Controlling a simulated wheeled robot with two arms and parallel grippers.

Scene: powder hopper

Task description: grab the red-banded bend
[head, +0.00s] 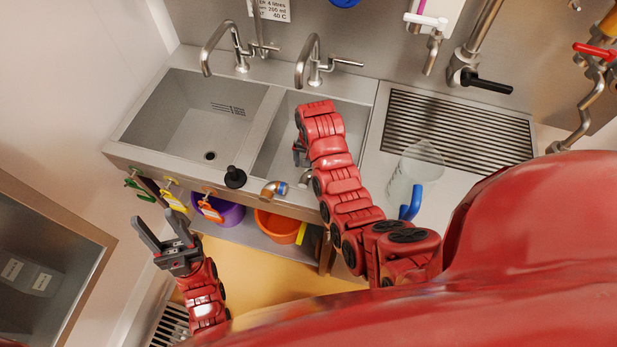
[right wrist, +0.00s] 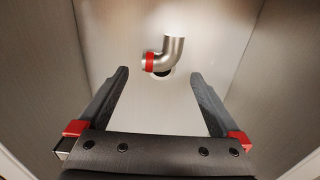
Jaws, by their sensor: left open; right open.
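The red-banded bend (right wrist: 174,52), a grey metal elbow with a red band at its left end, lies on the basin floor by the dark drain hole in the right wrist view. My right gripper (right wrist: 160,76) is open, its two fingers left and right of the bend in that view, with nothing between them; they appear above it and apart from it. In the head view my right arm reaches over the right sink basin and the bend is hidden. My left gripper (head: 148,205) is open and empty, low at the left before the sink counter.
A clear jug (head: 412,175) with a blue handle stands right of my right arm. Purple (head: 220,212) and orange (head: 277,227) bowls sit below. The left basin (head: 195,110) is empty.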

